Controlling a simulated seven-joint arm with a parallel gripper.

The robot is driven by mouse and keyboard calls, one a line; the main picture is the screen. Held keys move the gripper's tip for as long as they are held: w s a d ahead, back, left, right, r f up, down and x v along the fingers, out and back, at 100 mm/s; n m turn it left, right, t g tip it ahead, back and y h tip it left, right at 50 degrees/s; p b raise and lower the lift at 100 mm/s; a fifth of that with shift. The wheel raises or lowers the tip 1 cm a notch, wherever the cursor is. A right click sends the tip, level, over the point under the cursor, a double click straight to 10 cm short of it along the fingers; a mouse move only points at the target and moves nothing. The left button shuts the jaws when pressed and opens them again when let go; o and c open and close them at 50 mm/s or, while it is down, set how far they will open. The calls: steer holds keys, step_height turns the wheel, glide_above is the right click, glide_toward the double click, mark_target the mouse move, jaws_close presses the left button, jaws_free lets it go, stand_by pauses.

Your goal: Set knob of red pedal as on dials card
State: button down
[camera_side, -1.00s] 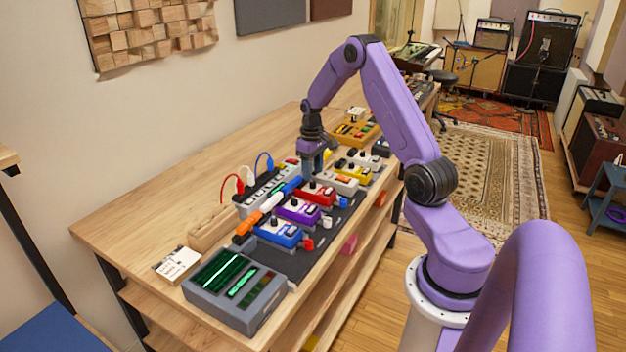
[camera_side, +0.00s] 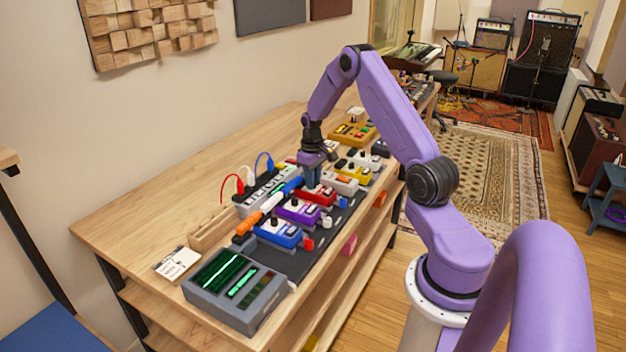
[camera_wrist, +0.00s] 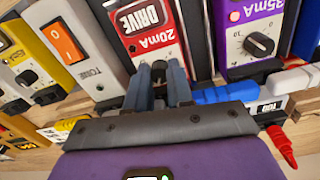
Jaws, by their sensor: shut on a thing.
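The red pedal (camera_side: 319,197) sits on the dark board between the purple pedal and the white pedal. In the wrist view the red pedal (camera_wrist: 146,30) shows its "20mA" and "DRIVE" labels. My gripper (camera_side: 313,186) points down over the red pedal's knob end. In the wrist view my gripper (camera_wrist: 160,82) is shut on the dark knob (camera_wrist: 159,68), which is mostly hidden between the fingers. The knob's pointer cannot be read. A white card (camera_side: 176,262) with small dark marks lies at the table's near left end; its marks are too small to read, and I cannot tell if it is the dials card.
The purple pedal (camera_side: 299,211) and blue pedal (camera_side: 278,232) stand on the near side, the yellow pedal (camera_side: 354,171) on the far side. A power strip (camera_side: 262,190) with cables and colored markers lie close behind. A grey meter box (camera_side: 235,290) stands at the near end.

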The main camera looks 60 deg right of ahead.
steer(key=shift+n, duration=0.4)
steer(key=n, duration=0.4)
steer(key=shift+n, duration=0.3)
steer(key=n, duration=0.4)
steer(key=shift+n, duration=0.3)
steer(key=c, duration=1)
jaws_free()
steer(key=shift+d, duration=0.1)
